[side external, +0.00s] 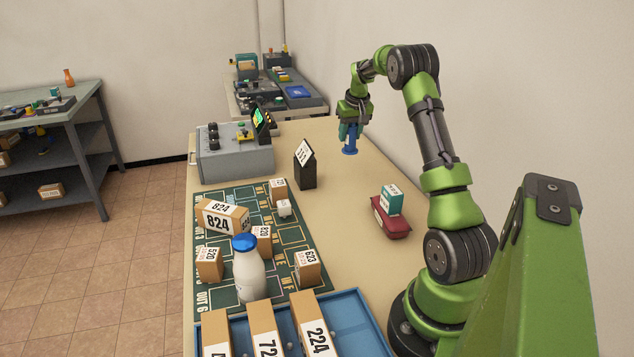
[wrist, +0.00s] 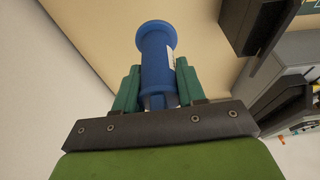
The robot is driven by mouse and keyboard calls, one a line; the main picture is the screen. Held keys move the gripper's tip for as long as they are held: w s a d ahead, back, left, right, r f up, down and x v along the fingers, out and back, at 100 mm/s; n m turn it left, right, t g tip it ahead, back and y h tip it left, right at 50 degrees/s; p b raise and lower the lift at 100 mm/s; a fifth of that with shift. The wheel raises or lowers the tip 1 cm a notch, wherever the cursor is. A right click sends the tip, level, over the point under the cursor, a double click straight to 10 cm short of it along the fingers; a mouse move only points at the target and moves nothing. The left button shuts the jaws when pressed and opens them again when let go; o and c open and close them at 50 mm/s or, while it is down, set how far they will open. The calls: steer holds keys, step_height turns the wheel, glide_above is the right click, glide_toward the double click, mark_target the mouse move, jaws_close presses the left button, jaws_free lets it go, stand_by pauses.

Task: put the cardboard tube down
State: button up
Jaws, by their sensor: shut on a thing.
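The tube (side external: 350,147) is blue, with a flared end and a pale label on its side. It also shows in the wrist view (wrist: 156,50). My gripper (side external: 349,130) is shut on it, with green fingers on either side of it, also seen in the wrist view (wrist: 157,78). The tube hangs upright, flared end down, over the far right part of the beige table (side external: 345,205). I cannot tell whether its lower end touches the table.
A black stand with a white card (side external: 305,170) is left of the tube. A grey control box (side external: 236,158) is farther left. A red case carrying a teal box (side external: 391,222) is nearer the camera. Boxes and a bottle (side external: 248,272) crowd the green mat. The table's middle is clear.

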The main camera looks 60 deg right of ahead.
steer(key=r, duration=0.2)
steer(key=shift+w+a+r, duration=0.2)
steer(key=shift+a+r, duration=0.1)
steer(key=shift+a, duration=0.05)
steer(key=s+a+n+t+y, duration=0.15)
steer(key=a+n, duration=0.35)
steer(key=a, duration=0.7)
steer(key=s+a+n+g+y, duration=0.1)
steer(key=s+a+n+y, duration=0.15)
steer(key=a+n, duration=0.65)
steer(key=s+a+f+n, duration=0.2)
steer(key=s+a, duration=0.1)
steer(key=a, duration=0.2)
steer(key=s+a+f+n, duration=0.1)
steer(key=s+a+f, duration=0.1)
steer(key=a, duration=0.3)
steer(key=shift+n+y, duration=0.3)
steer(key=shift+y, duration=0.1)
steer(key=shift+a+f, duration=0.1)
steer(key=shift+f, duration=3.8)
steer(key=shift+f, duration=0.15)
steer(key=o, duration=1)
steer(key=shift+o, duration=0.2)
